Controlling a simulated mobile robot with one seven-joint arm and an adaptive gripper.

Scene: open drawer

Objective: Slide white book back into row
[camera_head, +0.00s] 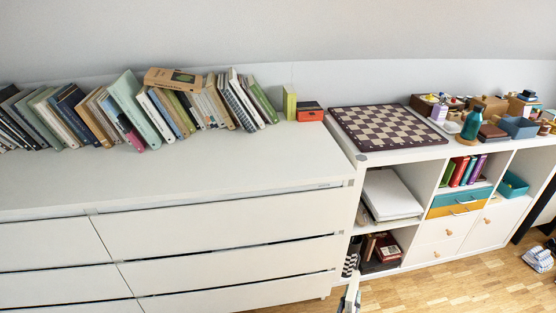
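A row of leaning books stands along the wall on the white dresser top (200,178). A tall white book (241,94) leans near the row's right end and rises a little above its neighbours. Another pale white-spined book (155,115) leans near the middle of the row; I cannot tell which one the task names. A small white and grey part, which may be my gripper (350,292), shows at the bottom edge, in front of the dresser's right side and well apart from the books. Its fingers cannot be made out.
A tan book (173,79) lies flat across the row. A yellow-green box (290,103) and an orange-black box (310,112) stand right of it. A chessboard (388,128) and a teal bottle (472,122) sit on the right shelf unit. The dresser top's front is clear.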

